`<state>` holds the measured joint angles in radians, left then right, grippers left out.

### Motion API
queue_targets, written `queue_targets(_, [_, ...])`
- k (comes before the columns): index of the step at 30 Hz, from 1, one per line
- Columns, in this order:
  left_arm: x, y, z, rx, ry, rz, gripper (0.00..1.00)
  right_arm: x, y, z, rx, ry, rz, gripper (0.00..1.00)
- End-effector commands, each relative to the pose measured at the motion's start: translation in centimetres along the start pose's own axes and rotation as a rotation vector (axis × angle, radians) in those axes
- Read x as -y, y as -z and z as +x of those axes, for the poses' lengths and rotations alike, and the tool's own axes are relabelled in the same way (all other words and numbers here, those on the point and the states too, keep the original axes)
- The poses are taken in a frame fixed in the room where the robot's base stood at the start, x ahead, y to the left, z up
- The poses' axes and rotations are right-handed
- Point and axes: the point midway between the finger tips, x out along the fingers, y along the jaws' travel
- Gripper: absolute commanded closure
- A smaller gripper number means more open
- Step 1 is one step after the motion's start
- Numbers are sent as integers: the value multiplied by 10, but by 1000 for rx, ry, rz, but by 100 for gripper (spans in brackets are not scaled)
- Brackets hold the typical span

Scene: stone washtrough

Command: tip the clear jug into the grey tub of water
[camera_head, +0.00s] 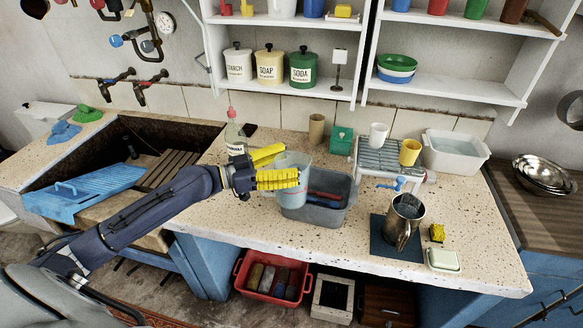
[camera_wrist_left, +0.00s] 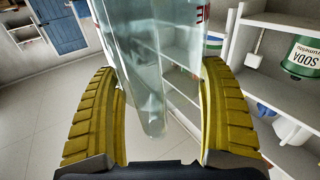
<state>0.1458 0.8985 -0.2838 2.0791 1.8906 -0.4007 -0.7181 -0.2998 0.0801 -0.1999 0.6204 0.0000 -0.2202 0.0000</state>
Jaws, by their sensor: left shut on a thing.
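The clear jug (camera_head: 289,197) is between the yellow fingers of my left gripper (camera_head: 280,168), which is shut on it. The jug is held roughly upright and covers the left part of the grey tub (camera_head: 322,215) in the head view. I cannot tell the exact gap between jug and tub. Red-handled items lie in the tub; its water is hard to make out. In the left wrist view the jug (camera_wrist_left: 150,60) fills the space between both fingers, one on each side. My right gripper is not in view.
A drying rack (camera_head: 385,158) with cups and a whitish basin (camera_head: 455,155) stand to the right. A metal pitcher (camera_head: 402,222) stands on a blue mat at the front, near a yellow sponge (camera_head: 437,232). A bottle (camera_head: 235,132) stands behind my gripper. The stone sink (camera_head: 120,150) is left.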

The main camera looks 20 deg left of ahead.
Motion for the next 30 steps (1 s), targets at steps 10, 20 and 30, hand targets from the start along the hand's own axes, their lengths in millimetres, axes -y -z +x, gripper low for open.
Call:
queue_targets(10, [11, 1, 1, 45, 16, 6, 69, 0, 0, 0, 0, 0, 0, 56])
queue_targets(20, [10, 5, 4, 130, 14, 2, 69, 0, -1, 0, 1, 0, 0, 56])
queue_targets(30, [11, 6, 5, 176, 20, -1, 69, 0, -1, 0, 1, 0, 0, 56])
